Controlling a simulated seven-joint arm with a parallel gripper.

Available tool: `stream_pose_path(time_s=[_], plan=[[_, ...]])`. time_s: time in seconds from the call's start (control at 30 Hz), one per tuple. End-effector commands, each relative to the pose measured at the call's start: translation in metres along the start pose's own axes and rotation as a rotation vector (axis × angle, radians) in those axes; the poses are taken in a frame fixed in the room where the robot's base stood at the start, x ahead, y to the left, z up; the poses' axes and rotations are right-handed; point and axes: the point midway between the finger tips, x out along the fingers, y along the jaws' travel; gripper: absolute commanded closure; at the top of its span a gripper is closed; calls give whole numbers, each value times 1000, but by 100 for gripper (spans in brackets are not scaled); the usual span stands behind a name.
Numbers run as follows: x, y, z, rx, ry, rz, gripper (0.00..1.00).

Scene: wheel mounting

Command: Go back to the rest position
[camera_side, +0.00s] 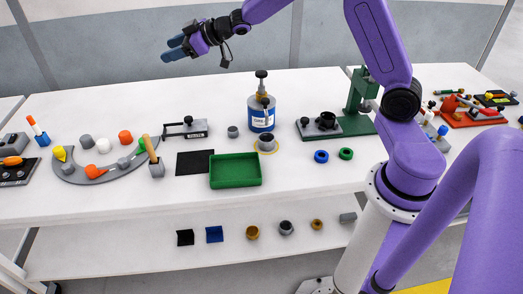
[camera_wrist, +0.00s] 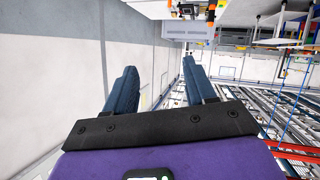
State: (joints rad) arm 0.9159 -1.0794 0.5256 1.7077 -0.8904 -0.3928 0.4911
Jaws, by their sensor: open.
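My gripper (camera_side: 177,48) is raised high above the back left of the table in the side view, pointing left. In the wrist view my gripper (camera_wrist: 152,86) shows two blue fingers set well apart with nothing between them. It is open and empty, and it touches nothing.
The white table (camera_side: 310,185) carries a green tray (camera_side: 235,170), a blue canister (camera_side: 261,113), a green press-like stand (camera_side: 357,100), a blue ring (camera_side: 321,156), a green ring (camera_side: 346,153) and a grey curved rack (camera_side: 95,177). A lower shelf (camera_side: 130,262) holds several small parts. Air around my gripper is clear.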

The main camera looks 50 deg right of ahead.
Motion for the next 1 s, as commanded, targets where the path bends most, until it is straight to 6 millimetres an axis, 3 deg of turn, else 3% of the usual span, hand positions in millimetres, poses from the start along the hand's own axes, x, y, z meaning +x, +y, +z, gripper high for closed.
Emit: stream_pose_path(time_s=[0.03,0.17,0.3,0.5,0.7,0.8,1.0], plan=[[-12,-31,-7,-7,-49,-5,45],[-50,-98,0,-22,-213,-24,45],[-108,-164,26,-56,-408,-88,45],[-206,-232,78,-139,-681,-229,45],[-300,-266,130,-246,-915,-388,45],[-332,-272,147,-288,-994,-446,45],[-356,-274,160,-323,-1057,-492,45]])
